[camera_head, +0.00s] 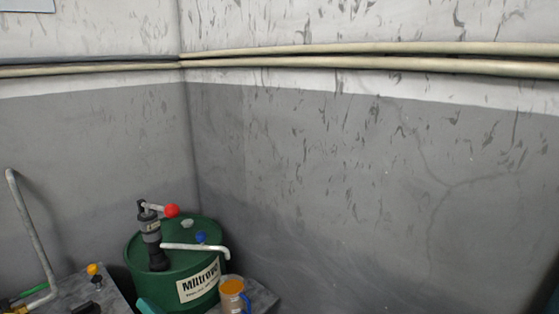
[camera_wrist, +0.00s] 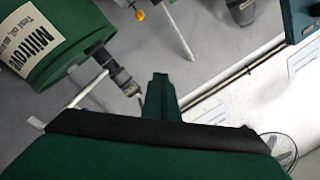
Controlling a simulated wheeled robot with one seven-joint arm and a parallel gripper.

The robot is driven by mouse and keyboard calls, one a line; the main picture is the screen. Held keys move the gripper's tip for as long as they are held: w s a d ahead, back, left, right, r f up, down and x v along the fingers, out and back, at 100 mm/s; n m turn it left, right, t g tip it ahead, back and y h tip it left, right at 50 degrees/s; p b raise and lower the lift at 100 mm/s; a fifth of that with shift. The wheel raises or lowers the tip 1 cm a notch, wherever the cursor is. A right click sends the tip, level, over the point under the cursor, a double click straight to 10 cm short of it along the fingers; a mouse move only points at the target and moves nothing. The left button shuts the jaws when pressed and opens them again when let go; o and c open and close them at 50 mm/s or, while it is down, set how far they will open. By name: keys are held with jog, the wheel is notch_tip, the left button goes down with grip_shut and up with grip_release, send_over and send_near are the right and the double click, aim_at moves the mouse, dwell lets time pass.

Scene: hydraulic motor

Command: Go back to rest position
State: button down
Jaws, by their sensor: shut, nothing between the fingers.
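My gripper (camera_wrist: 160,80) shows in the wrist view as a narrow green tip above a black band and a broad green body. Its fingers are together with nothing between them. A green drum with a white label (camera_wrist: 62,32) is at the upper left of that view, to the left of the gripper tip. Its black hand pump (camera_wrist: 118,75) lies close to the tip in the picture; I cannot tell the gap. In the head view the green drum (camera_head: 138,262) stands in the corner, with the pump (camera_head: 152,240) and a red knob (camera_head: 172,211) on top. I cannot clearly make out my gripper there.
An orange-topped container (camera_head: 232,294) with a blue handle stands beside the drum. A grey surface with a bent metal pipe (camera_head: 33,235) is at the left. Pale pipes (camera_head: 370,62) run along the walls. The grey wall at the right (camera_head: 400,190) is bare.

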jog(key=s+d+f+m+t+h, duration=0.3)
jog(key=s+d+f+h, duration=0.2)
jog(key=s+d+f, duration=0.35)
jog(key=s+d+f+m+t+h, duration=0.35)
jog(key=s+d+f+h, duration=0.2)
jog(key=d+f, duration=0.5)
jog(key=s+d+n+h, duration=0.1)
jog(key=s+d, duration=0.3)
jog(key=s, duration=0.3)
jog(key=s+d+f+n+g+h, duration=0.1)
jog(key=s+d, duration=0.3)
jog(key=s, duration=0.4)
jog(key=s+d+n+h, duration=0.2)
jog(key=s+d+h, duration=0.1)
jog(key=s, duration=0.5)
jog(key=shift+d+f, duration=0.15)
jog(key=shift+d, duration=0.25)
